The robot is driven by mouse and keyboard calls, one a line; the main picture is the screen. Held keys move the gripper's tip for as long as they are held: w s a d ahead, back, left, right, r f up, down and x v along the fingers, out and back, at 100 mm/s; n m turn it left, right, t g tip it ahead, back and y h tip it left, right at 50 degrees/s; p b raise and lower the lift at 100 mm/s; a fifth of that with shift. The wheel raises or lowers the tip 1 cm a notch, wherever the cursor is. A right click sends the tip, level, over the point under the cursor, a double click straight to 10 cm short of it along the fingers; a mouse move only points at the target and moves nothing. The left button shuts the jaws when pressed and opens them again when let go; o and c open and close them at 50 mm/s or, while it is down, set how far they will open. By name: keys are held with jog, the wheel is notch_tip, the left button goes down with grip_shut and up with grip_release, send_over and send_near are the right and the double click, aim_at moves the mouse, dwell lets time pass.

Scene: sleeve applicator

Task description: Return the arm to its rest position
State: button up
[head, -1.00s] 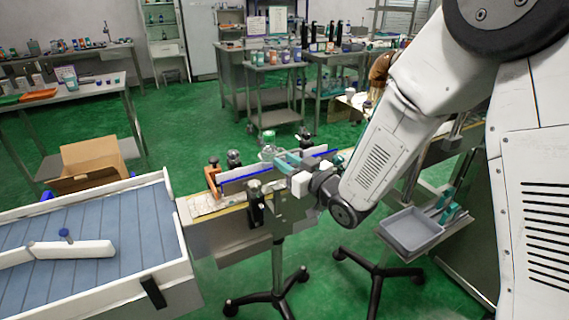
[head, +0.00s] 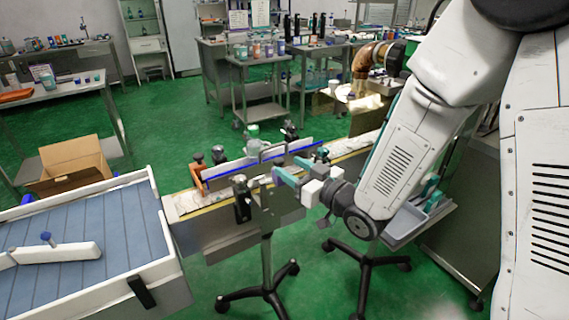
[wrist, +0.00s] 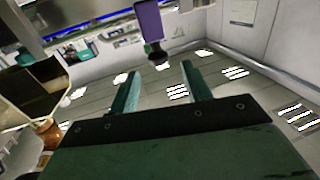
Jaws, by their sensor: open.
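My gripper (head: 290,168) is at the end of my white arm, in front of the narrow conveyor (head: 222,189) in the head view. Its two teal fingers are apart, with nothing seen between them. In the wrist view my gripper (wrist: 160,76) also shows spread, empty fingers, with bright ceiling-like panels beyond. A jar with a green lid (head: 252,131) stands at the conveyor, left of the fingers and apart from them.
A blue-bedded table with white walls (head: 142,178) is at the left, an open cardboard box (head: 75,160) behind it. A grey tray (head: 405,226) sits right of the conveyor, partly behind my arm. A purple object (wrist: 148,22) hangs in the wrist view. Green floor lies open behind.

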jog(key=shift+d, duration=0.1)
jog(key=d+f+m+g+h, duration=0.1)
jog(key=d+f+g+h, duration=0.3)
jog(key=f, duration=0.5)
jog(key=s+d+m+g+h, duration=0.2)
jog(key=s+d+g+h, duration=0.2)
jog(key=s+d+h, duration=0.45)
jog(key=s+d+r+m+g, duration=0.2)
jog(key=s+d+r, duration=0.3)
jog(key=s+r, duration=0.4)
jog(key=s+d+r+m+g, duration=0.2)
jog(key=s+d+r, duration=0.3)
jog(key=s+r, duration=0.5)
jog(key=shift+s+m, duration=0.7)
jog(key=shift+s, duration=0.4)
jog(key=shift+y, duration=0.25)
